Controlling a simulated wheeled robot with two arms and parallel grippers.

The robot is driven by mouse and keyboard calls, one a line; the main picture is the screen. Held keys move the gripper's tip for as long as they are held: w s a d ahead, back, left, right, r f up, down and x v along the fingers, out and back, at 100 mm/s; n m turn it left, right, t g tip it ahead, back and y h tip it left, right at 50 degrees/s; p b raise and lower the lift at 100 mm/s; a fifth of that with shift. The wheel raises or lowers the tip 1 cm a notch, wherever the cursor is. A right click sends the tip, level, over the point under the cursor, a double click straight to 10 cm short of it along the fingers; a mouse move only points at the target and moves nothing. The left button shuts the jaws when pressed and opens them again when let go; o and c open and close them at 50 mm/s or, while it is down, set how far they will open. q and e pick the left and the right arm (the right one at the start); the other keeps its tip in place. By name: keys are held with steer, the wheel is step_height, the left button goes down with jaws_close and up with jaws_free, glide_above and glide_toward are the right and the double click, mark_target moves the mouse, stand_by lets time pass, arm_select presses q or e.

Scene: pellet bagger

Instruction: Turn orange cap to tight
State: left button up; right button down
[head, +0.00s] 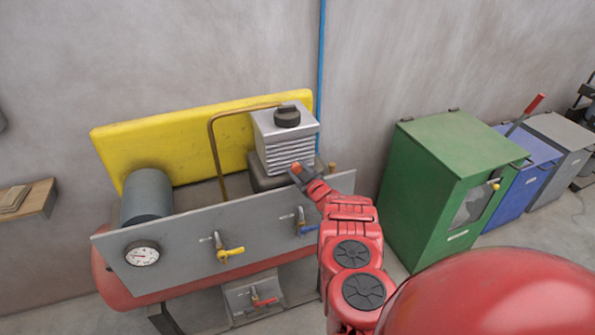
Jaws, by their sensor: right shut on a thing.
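My right gripper (303,176) reaches up from the lower right to the front of the ribbed grey pump block (284,137). It is shut on a small orange piece, which looks like the orange cap (296,167), at its fingertips. The fingers hide most of the cap, so its seat and how tight it sits cannot be told. My left gripper is out of view.
A grey panel (185,262) carries a gauge (142,253), a yellow-handled valve (230,254) and a blue-handled valve (308,229). A red-handled valve (262,302) is below. A black knob (287,116) tops the block. A green cabinet (420,200) stands right.

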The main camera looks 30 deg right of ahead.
steer(key=shift+a+f, duration=0.1)
steer(key=shift+f, duration=0.05)
steer(key=shift+c, duration=1.8)
jaws_free()
steer(key=shift+s, duration=0.1)
steer(key=shift+s+r, duration=0.2)
steer(key=shift+s, duration=0.35)
steer(key=s+a+r+p, duration=0.1)
steer(key=s+a+p, duration=0.1)
steer(key=s+p, duration=0.7)
steer(key=s, duration=0.6)
steer(key=shift+s+r, duration=0.35)
steer(key=shift+r, duration=0.05)
